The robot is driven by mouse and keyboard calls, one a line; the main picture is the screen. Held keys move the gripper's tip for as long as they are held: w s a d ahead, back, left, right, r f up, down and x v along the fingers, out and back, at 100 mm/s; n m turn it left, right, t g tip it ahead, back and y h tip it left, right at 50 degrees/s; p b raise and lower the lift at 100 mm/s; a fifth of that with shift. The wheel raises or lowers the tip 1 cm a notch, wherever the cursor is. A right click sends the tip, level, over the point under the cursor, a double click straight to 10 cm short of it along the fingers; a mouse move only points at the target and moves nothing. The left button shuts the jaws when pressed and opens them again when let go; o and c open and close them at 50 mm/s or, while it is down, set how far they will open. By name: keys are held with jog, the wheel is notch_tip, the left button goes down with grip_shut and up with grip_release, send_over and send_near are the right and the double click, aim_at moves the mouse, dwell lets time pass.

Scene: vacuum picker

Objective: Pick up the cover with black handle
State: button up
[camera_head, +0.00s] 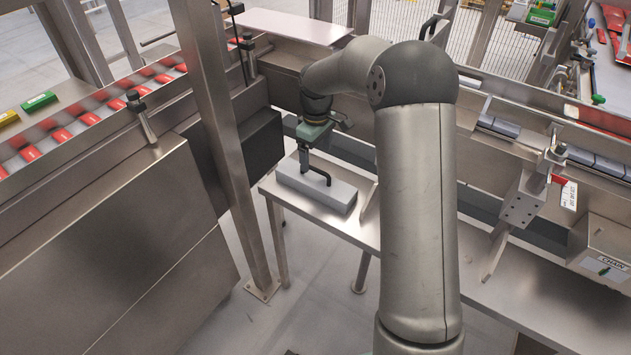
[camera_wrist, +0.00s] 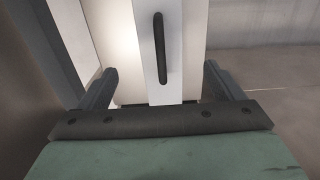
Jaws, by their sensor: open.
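The cover (camera_head: 330,186) is a light grey, flat block lying on a metal table (camera_head: 292,204). Its black handle (camera_head: 316,172) stands up from the top. In the wrist view the pale cover (camera_wrist: 174,87) lies ahead, with the black handle (camera_wrist: 160,48) running lengthwise along its middle. My gripper (camera_head: 306,172) is above the cover in the head view, close to the handle. In the wrist view my gripper (camera_wrist: 158,85) is open, one finger on each side of the cover's outline, with nothing held. Whether the fingers touch the cover cannot be told.
A steel post (camera_head: 215,130) stands left of the table. A conveyor with red packs (camera_head: 62,135) runs at far left. A second line with grey packs (camera_head: 500,127) and a box labelled "CHAIN" (camera_head: 603,250) are at right. My arm crosses the middle of the head view.

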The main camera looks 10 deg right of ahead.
aim_at(315, 178)
notch_tip(315, 178, down, 12)
jog(key=shift+a+r, duration=0.15)
jog(key=shift+r, duration=0.05)
jog(key=shift+w, duration=0.1)
jog(key=c, duration=1.3)
